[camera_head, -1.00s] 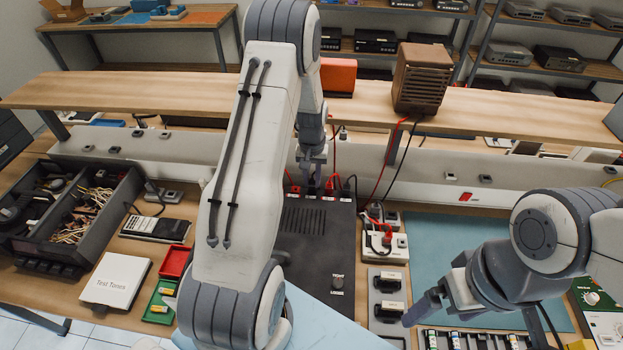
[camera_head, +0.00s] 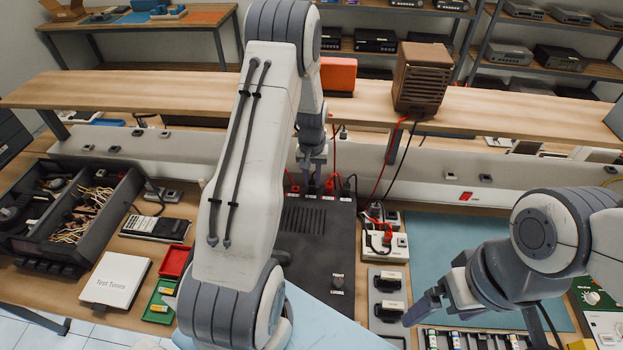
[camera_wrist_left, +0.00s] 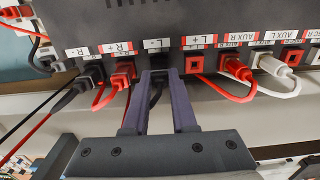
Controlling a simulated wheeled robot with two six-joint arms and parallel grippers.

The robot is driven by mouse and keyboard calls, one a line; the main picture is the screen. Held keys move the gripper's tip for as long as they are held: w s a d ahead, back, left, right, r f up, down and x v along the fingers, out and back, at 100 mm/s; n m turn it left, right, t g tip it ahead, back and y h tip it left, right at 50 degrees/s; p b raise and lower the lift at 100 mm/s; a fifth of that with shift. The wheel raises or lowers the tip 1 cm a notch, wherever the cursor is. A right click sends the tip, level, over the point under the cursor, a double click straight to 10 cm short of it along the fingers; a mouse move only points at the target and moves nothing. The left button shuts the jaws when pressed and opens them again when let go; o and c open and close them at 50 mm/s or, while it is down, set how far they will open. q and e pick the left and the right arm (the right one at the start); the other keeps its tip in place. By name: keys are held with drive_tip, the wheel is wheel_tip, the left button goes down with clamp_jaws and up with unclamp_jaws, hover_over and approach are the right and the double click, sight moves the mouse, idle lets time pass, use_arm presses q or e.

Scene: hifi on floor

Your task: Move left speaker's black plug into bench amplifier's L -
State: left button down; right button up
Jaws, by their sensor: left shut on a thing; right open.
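The bench amplifier (camera_head: 312,250) is the dark box in the middle of the head view. The wrist view shows its back row of labelled sockets. My left gripper (camera_wrist_left: 160,86) is shut on a black plug (camera_wrist_left: 157,78), also partly hidden behind the fingers in the head view (camera_head: 309,184). The plug is at the L - label (camera_wrist_left: 157,44) and looks lined up with that socket; how deep it sits is hidden. The L + socket (camera_wrist_left: 194,65) beside it is red and empty. My right gripper (camera_head: 420,306) is open and empty at the lower right.
A black plug (camera_wrist_left: 92,75) is at R - and a red plug (camera_wrist_left: 124,71) at R +, close beside my left fingers. A red plug (camera_wrist_left: 236,69) and a white plug (camera_wrist_left: 272,66) are at the AUX sockets. A brown speaker (camera_head: 423,78) stands on the shelf (camera_head: 500,112).

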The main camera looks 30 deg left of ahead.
idle(0.8)
use_arm(q)
drive_tip(key=c, duration=0.6)
unclamp_jaws()
drive_tip(key=shift+c, duration=0.2)
drive_tip(key=shift+r, duration=0.3)
wheel_tip(320, 180, up, 15)
drive_tip(key=p, duration=0.1)
drive_tip(key=shift+f, duration=0.15)
